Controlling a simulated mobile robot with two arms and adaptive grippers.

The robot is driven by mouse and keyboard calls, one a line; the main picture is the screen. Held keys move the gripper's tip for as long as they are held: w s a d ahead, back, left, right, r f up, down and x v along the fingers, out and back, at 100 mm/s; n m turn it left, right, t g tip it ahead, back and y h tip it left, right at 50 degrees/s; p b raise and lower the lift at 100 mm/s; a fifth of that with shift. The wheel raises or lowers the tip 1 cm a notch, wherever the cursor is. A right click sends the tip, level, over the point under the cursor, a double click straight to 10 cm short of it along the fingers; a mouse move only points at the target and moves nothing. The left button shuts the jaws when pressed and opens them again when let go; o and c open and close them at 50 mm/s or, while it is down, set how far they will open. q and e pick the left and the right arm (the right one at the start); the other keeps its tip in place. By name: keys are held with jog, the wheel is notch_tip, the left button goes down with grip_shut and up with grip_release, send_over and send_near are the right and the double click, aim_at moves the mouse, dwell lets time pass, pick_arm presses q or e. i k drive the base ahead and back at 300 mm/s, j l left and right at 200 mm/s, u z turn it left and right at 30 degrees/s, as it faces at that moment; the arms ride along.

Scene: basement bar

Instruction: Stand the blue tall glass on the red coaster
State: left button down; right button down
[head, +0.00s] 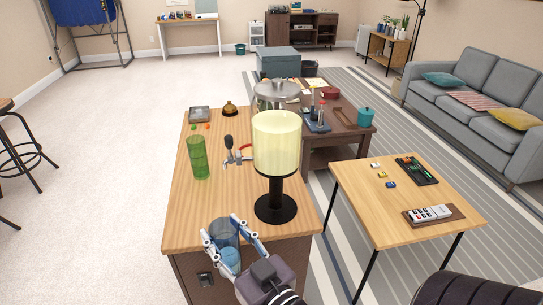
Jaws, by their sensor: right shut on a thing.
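My right gripper (222,227) reaches in from the bottom and is shut around the blue tall glass (226,240), at the near edge of the wooden counter (187,230). One finger is on each side of the glass; whether its base touches the counter is hard to tell. A red curved edge (247,147) shows behind the tap, mostly hidden by the yellow drink tower (276,142); it may be the red coaster, but I cannot be sure. My left gripper is not in view.
The tower stands on a black base (275,208) right of the glass. A green glass (198,158) stands at left. A grey tray (199,114), a brass bell (229,108) and a steel pot (276,96) are farther back. Bare counter lies between the green and blue glasses.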

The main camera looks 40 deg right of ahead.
aim_at(250, 153)
jog(key=l+z, duration=0.3)
jog(key=z, duration=0.15)
jog(key=l+z, duration=0.25)
jog(key=z, duration=0.2)
jog(key=i+l+z, duration=0.15)
jog(key=z, duration=0.25)
jog(key=i+l+z, duration=0.2)
jog(key=l+z, duration=0.15)
jog(key=l, duration=0.2)
jog(key=l+u, duration=0.1)
jog(key=u, duration=0.25)
jog(key=i+l+u, duration=0.15)
jog(key=u, duration=0.2)
jog(key=l+u, duration=0.15)
jog(key=u, duration=0.25)
